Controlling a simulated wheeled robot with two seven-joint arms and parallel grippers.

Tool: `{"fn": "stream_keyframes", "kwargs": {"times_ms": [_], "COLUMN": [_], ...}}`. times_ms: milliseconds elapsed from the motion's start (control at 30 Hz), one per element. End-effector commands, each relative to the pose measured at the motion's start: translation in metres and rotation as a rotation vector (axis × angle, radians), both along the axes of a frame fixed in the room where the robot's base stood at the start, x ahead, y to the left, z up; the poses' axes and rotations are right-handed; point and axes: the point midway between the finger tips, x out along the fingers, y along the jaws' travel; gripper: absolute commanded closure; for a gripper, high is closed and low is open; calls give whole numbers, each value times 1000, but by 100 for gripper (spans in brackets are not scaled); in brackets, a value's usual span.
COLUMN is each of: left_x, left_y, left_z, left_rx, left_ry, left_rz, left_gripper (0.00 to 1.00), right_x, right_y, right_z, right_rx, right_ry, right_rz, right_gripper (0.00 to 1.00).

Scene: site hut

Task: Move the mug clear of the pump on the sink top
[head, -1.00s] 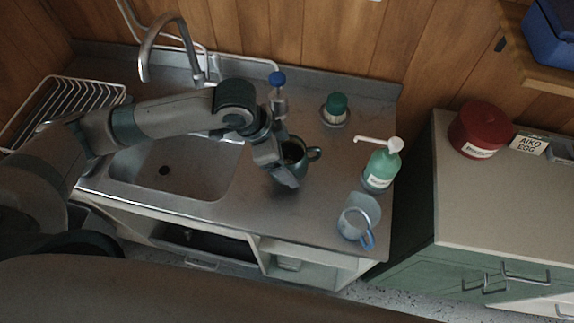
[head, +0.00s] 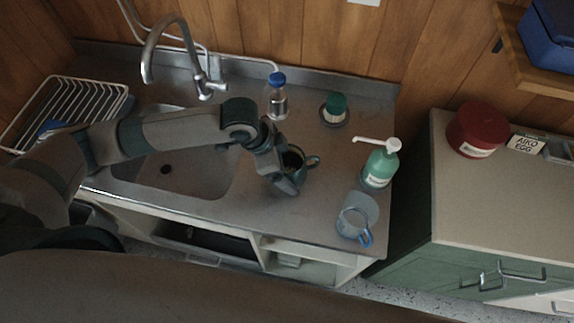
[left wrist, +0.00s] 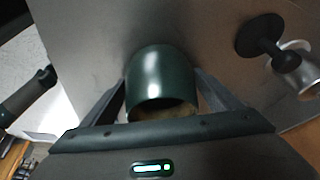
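My right gripper is not in view.
A clear mug with a blue handle (head: 352,224) stands at the front right edge. A blue-capped bottle (head: 277,100) and a green-topped item (head: 336,106) stand behind. The sink basin (head: 185,172) and tap (head: 180,50) are left. Bare top lies between mug and front edge.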

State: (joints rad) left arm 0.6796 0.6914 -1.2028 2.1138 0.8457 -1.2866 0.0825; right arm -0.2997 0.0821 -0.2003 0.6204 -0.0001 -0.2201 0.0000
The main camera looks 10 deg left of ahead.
Motion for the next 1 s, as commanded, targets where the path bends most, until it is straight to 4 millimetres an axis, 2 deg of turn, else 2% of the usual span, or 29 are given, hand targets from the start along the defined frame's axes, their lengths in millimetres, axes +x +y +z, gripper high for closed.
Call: {"fn": "stream_keyframes", "kwargs": {"times_ms": [367, 567, 767, 1000], "left_x": [0, 0, -5, -11], "left_y": [0, 3, 12, 27], "left_z": [1, 10, 33, 73], "left_rx": [0, -1, -1, 0], "left_ry": [0, -2, -3, -4], "left_rz": [0, -1, -1, -1], "left_gripper": [4, 4, 4, 4], "right_x": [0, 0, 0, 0], "right_y": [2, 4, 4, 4], "right_z": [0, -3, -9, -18], "right_rx": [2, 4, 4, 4], "right_ry": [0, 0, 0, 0], "right_rz": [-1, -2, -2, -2], "right_gripper": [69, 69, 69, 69]}}
